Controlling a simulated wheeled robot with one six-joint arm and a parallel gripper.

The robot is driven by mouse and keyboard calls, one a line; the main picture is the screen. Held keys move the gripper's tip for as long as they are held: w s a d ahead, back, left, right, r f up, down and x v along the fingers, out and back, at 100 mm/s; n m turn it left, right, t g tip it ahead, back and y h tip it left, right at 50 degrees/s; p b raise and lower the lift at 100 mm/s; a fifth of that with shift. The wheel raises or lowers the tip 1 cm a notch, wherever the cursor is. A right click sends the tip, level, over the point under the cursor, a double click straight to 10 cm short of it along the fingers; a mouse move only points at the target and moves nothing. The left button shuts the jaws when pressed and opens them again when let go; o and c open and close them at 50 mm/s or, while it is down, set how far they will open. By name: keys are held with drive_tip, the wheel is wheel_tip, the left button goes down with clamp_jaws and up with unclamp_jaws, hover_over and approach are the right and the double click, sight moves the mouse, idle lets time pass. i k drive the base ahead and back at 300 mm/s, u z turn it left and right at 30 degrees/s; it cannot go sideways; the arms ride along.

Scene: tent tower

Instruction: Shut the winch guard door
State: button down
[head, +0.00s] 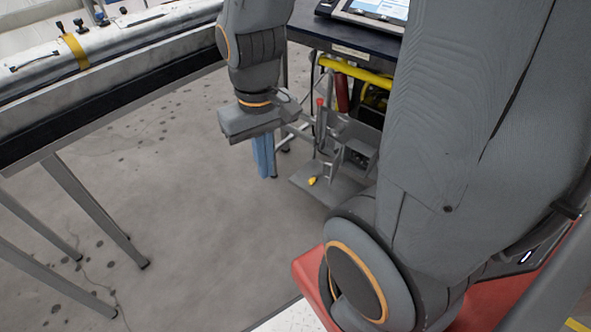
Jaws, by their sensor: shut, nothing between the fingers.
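My gripper (264,174) hangs in the middle of the head view, pointing down. Two narrow blue parts under its grey body look like its fingers, shut together with nothing seen between them. Just right of it, under the dark table, stands a grey metal assembly (358,138) with upright plates, a red-topped lever and a yellow knob low down. This seems to be the winch area. I cannot make out which plate is the guard door or how far it stands open. My arm hides its right side. I cannot tell if the fingers touch anything there.
A dark table (345,36) with a screen device (370,10) stands above the assembly. A yellow bar (357,72) runs below its edge. A long bench (110,80) with a pale roll fills the upper left. The concrete floor (190,230) between them is clear.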

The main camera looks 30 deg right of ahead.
sight(335, 165)
drive_tip(key=u, duration=0.2)
drive_tip(key=i, duration=1.05)
drive_tip(key=z, duration=2.75)
drive_tip(key=k, duration=0.3)
drive_tip(key=u, duration=0.75)
